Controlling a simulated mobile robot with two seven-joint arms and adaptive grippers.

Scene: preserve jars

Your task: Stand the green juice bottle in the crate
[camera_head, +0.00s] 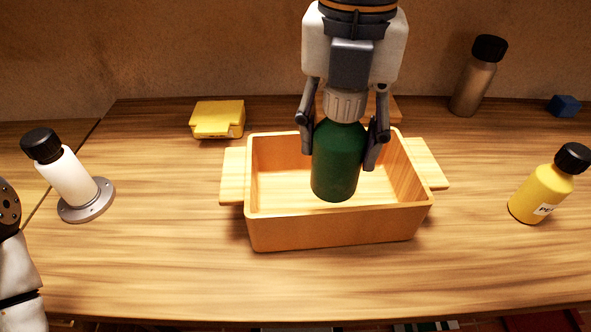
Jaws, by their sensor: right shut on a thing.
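The green juice bottle (336,172) is upright, within the outline of the wooden crate (330,232) in the head view. My right gripper (343,145) comes from above and is shut on the bottle, one finger on each side near its shoulder. The bottle's cap is mostly hidden by the gripper. I cannot tell whether the bottle's base touches the crate floor. The crate is a light open box with a flat handle at each end, and it holds nothing else that I see. Only a part of my left arm shows at the left edge; its gripper is out of view.
A white bottle (68,181) stands on a grey round base at left. A yellow block-like object (217,118) lies behind the crate. A yellow bottle (540,194), a brown bottle (473,85) and a blue cube (565,106) are at right. The table's front strip is clear.

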